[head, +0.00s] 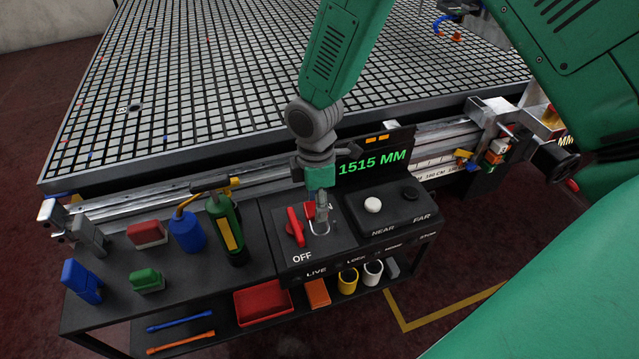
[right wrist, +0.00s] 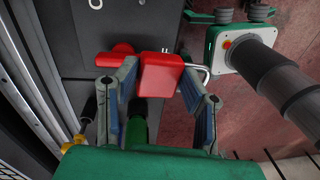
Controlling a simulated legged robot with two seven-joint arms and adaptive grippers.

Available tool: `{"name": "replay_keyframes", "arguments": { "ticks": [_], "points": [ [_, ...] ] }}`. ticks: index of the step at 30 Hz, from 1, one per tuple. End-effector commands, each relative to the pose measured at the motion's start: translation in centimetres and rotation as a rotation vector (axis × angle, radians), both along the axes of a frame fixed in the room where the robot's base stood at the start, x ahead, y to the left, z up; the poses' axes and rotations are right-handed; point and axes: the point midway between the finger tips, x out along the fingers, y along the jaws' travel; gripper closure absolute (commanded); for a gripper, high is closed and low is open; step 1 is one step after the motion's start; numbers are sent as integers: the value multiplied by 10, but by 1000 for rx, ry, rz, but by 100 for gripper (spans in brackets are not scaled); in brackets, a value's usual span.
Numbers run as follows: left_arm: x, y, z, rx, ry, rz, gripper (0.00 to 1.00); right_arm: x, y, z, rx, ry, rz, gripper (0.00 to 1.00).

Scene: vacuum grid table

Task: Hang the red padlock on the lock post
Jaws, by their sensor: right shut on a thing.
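The red padlock (right wrist: 160,75) is held between the two fingers of my right gripper (right wrist: 160,108) in the right wrist view. Its metal shackle (right wrist: 203,72) sticks out to the right, clear of the fingers. In the head view my right gripper (head: 322,207) points down over the dark control panel marked OFF, and a little of the padlock (head: 309,208) shows at its left. A red lever (head: 294,227) stands just left of it on the panel. I cannot make out the lock post clearly; the gripper covers that part of the panel. My left gripper is not in view.
A button box (head: 388,210) is at the right, with the 1515 MM display (head: 372,160) behind. A red tray (head: 262,302) sits on the lower shelf.

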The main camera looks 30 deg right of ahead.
Motion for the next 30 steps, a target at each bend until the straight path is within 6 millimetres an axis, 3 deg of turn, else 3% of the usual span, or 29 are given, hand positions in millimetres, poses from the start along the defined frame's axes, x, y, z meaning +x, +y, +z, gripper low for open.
{"name": "replay_keyframes", "arguments": {
  "ticks": [9, 15, 20, 30],
  "points": [
    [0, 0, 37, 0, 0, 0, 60, 24, -13, -10, -10, 68, 858, 100],
    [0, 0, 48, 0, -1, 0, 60, 31, -19, -18, -30, 94, 1227, 100],
    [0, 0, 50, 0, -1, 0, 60, 33, -21, -21, -37, 101, 1343, 100],
    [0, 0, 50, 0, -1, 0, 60, 34, -22, -22, -37, 100, 1353, 100]
  ]
}}
